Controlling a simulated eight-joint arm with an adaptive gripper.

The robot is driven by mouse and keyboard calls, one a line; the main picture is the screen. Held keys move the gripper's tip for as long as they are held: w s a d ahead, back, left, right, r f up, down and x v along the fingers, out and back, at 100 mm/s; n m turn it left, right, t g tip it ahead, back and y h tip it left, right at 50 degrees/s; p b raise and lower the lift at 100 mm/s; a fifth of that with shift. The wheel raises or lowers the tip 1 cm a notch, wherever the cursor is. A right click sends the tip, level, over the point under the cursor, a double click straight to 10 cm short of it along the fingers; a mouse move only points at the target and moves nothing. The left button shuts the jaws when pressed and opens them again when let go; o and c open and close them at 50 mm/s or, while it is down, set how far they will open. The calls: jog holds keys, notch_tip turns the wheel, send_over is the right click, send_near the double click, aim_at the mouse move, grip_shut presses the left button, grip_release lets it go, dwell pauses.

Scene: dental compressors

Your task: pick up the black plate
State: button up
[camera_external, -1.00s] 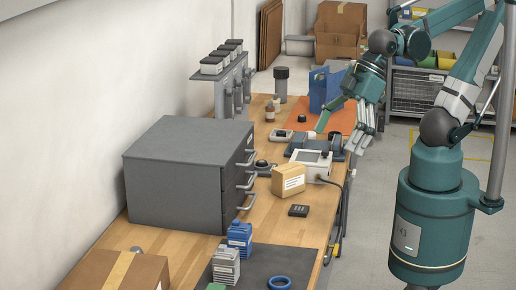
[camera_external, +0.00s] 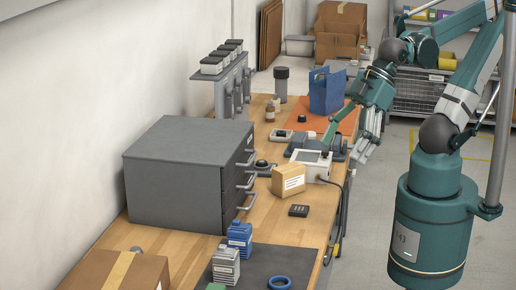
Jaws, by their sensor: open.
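A small flat black piece with small marks on top (camera_external: 298,210) lies on the wooden table near its right edge, in front of the cardboard box; it looks like the black plate. My gripper (camera_external: 345,145) is open, fingers spread and pointing down, at the table's right edge beside the white device. It is farther back than the black plate and well apart from it. Nothing shows between the fingers.
A small cardboard box (camera_external: 288,181) and a white device (camera_external: 312,163) stand behind the plate. A grey drawer cabinet (camera_external: 175,175) is to the left. A dark mat (camera_external: 262,258) with a blue ring (camera_external: 279,283) and ridged blocks lies in front. Bare wood surrounds the plate.

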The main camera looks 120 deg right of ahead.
jog(key=c, duration=0.7)
jog(key=shift+c, duration=0.2)
jog(key=m+g, duration=0.7)
jog(key=m, duration=0.2)
send_over(297, 209)
notch_tip(297, 209, down, 19)
jog(key=shift+d+r, duration=0.1)
jog(key=shift+f, duration=1.35)
